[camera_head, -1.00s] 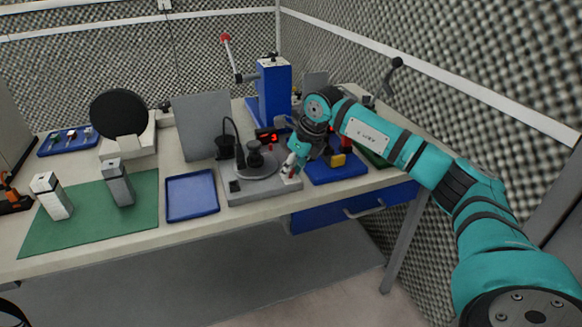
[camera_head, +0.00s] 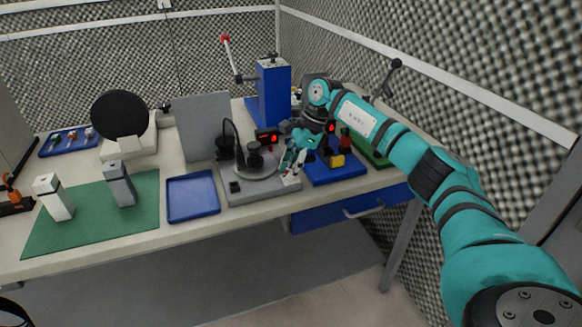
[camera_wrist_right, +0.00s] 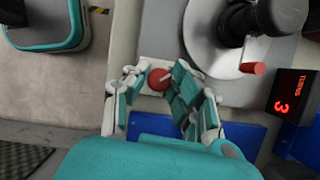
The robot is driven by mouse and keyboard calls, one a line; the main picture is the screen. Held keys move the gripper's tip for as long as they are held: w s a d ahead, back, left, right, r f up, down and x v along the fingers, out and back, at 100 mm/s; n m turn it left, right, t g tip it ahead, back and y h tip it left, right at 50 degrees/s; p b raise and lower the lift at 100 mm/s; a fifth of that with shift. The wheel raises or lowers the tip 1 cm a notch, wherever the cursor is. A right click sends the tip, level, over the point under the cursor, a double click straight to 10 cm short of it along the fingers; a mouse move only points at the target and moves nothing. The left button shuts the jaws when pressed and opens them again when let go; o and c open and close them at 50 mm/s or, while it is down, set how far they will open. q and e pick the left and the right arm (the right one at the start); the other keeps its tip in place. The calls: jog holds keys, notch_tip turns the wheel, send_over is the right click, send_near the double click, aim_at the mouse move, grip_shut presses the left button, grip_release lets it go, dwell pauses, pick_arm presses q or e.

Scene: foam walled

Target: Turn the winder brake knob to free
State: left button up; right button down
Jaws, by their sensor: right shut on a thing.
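The winder (camera_head: 240,193) is a grey base with a round grey disc (camera_head: 257,165) and a black spool on it, near the table's front edge. The brake knob (camera_wrist_right: 158,79) is small and red with a pale pointer line, on a white plate at the winder's edge. My right gripper (camera_head: 289,174) reaches down to this corner. In the right wrist view its fingers (camera_wrist_right: 157,88) are shut on the knob, one on each side. The knob's end markings cannot be read. My left gripper is not in view.
The winder's display (camera_wrist_right: 292,95) shows a red 3. A small red handle (camera_wrist_right: 253,68) stands on the disc. A blue tray (camera_head: 193,197) lies left of the winder, and a blue block stand (camera_head: 335,173) lies right. A blue press (camera_head: 272,92) stands behind.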

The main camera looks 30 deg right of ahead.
jog(key=shift+w+r+n, duration=0.1)
jog(key=shift+n, duration=0.5)
jog(key=c, duration=1.1)
grip_release()
jog(key=v, duration=1.2)
jog(key=shift+w, duration=0.15)
